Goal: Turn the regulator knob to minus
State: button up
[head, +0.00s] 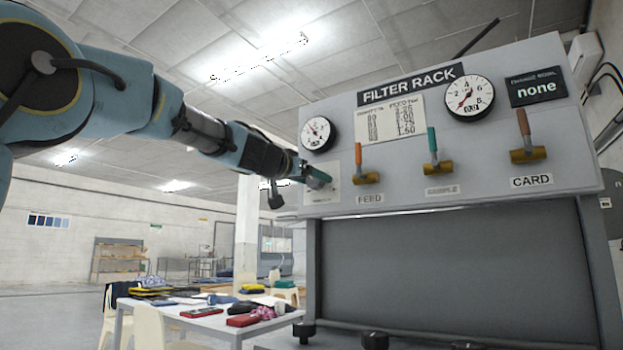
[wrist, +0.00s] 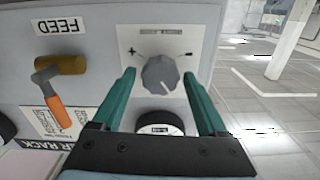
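The regulator knob (wrist: 160,76) is a round grey knob on a light plate (wrist: 141,38), with a plus sign on its left and a minus sign on its right in the wrist view. That view shows the panel upside down. I cannot tell clearly which way the knob points. My gripper (wrist: 158,74) is open, its two green fingers on either side of the knob, with visible gaps. In the head view my gripper (head: 318,178) is at the left end of the filter rack panel (head: 462,190), in front of the plate (head: 325,197), and hides the knob.
The feed lever (head: 359,165) is just right of the plate, followed by a green-handled lever (head: 433,150) and the card lever (head: 524,135). A gauge (head: 318,134) sits above the plate. A cluttered table (head: 200,316) stands at the lower left.

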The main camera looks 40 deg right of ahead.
grip_shut()
dwell(0.4)
jog(key=shift+n, duration=0.3)
jog(key=n+b, duration=0.1)
jog(key=n, duration=0.3)
jog(key=shift+w, duration=0.1)
jog(key=n, duration=0.5)
jog(key=shift+n+b, duration=0.35)
jog(key=shift+n, duration=0.05)
jog(key=n, duration=0.5)
jog(key=shift+w+f, duration=0.1)
jog(key=shift+f+n+p, duration=0.1)
jog(key=shift+n+p, duration=0.35)
jog(key=shift+n, duration=1.95)
